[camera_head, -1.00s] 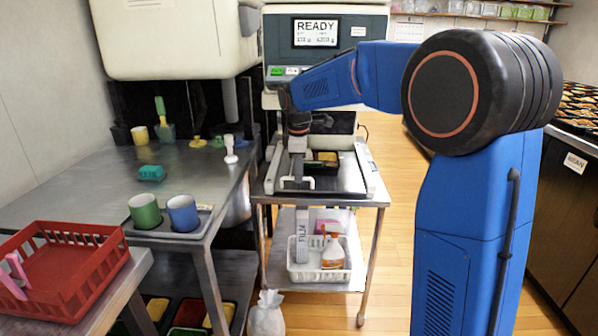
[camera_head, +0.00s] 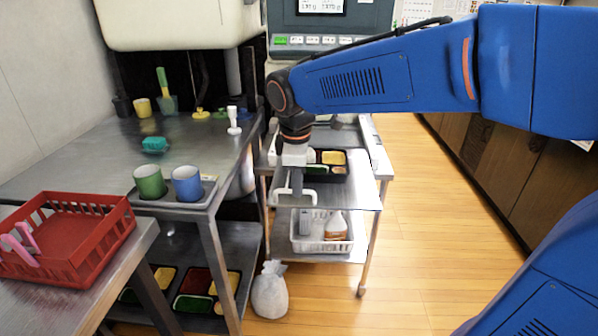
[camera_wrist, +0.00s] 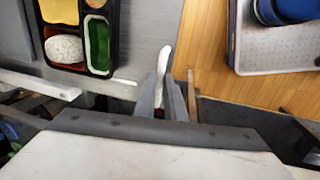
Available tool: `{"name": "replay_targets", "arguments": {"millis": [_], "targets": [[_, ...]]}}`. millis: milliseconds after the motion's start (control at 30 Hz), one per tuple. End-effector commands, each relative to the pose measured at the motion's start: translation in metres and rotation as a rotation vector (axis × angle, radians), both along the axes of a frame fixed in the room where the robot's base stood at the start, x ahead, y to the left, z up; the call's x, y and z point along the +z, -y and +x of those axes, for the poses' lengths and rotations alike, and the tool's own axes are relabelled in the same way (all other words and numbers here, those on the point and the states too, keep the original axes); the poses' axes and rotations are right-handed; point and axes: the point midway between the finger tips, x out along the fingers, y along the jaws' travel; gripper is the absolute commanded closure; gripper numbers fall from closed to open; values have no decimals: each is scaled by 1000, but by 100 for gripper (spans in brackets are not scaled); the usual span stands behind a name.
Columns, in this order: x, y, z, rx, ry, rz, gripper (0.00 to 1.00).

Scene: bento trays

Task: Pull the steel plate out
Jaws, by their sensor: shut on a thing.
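The steel plate (camera_head: 350,196) juts out toward me from the machine's stand, level, over the lower shelf. It shows grey at the upper left of the wrist view (camera_wrist: 150,22). A white handle (camera_head: 313,195) is on its front edge. My gripper (camera_head: 296,184) is shut on this handle; the fingers (camera_wrist: 166,98) hide part of it in the wrist view. A black bento tray (camera_head: 341,176) with food in its compartments lies on the plate, behind my gripper. It also shows in the wrist view (camera_wrist: 112,12).
A white basket (camera_head: 322,246) with a bottle stands on the shelf below the plate. At left, a steel table (camera_head: 95,165) bears a small tray with two cups (camera_head: 168,183). A red basket (camera_head: 95,252) is nearer. The wooden floor (camera_head: 430,210) at right is clear.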

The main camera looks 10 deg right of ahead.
Motion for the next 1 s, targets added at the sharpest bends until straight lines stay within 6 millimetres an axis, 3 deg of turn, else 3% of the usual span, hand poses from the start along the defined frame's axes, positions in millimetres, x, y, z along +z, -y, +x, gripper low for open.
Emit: {"name": "replay_targets", "arguments": {"millis": [233,667,700,767,1000], "targets": [[1,-7,-20,1,2,0,100],[1,-8,-23,0,2,0,100],[1,-8,-23,0,2,0,85],[1,-8,-23,0,2,0,71],[0,-8,-23,0,1,0,71]]}}
